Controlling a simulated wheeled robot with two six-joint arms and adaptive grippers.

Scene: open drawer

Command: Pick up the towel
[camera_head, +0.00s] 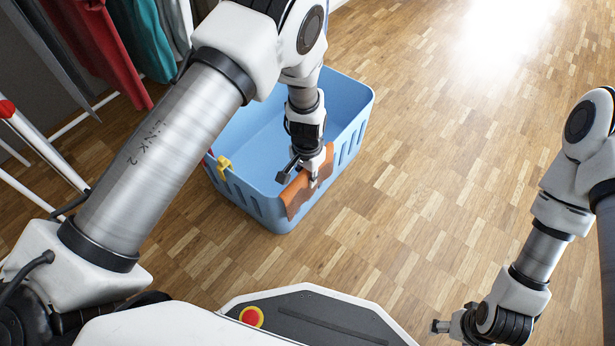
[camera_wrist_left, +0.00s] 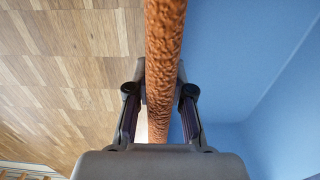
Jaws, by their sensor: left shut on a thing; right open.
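The towel (camera_head: 298,196) is orange-brown and hangs at the near rim of a blue basket (camera_head: 268,208). My left gripper (camera_head: 312,172) is shut on the towel from above. In the left wrist view the towel (camera_wrist_left: 162,70) runs as a thick strip between the two fingers of the left gripper (camera_wrist_left: 160,100), with the basket's blue inside on the right and floor on the left. My right gripper (camera_head: 440,326) is at the lower right, away from the towel, and is open and empty.
A yellow clip (camera_head: 223,165) sits on the basket's left rim. Clothes (camera_head: 105,45) hang at the upper left beside a white rack (camera_head: 40,145) with a red end. The wooden floor (camera_head: 420,130) to the right of the basket is clear.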

